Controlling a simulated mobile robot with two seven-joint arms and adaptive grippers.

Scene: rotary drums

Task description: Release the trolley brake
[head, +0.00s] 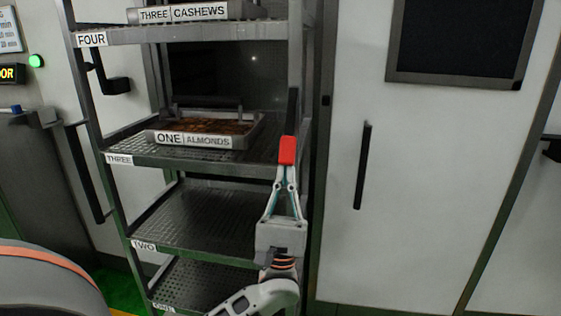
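The trolley (190,152) is a grey metal rack with several numbered shelves, standing ahead of me against the wall. A red grip (287,150) shows at its right front post, with a black bar rising just above it. I take the red grip to be the brake handle. The fingertips hide part of the contact.
A tray labelled ONE ALMONDS (205,131) rests on shelf three, and a tray labelled THREE CASHEWS (190,12) on shelf four. The lower shelves look empty. A white door with a black handle (363,165) is on the right.

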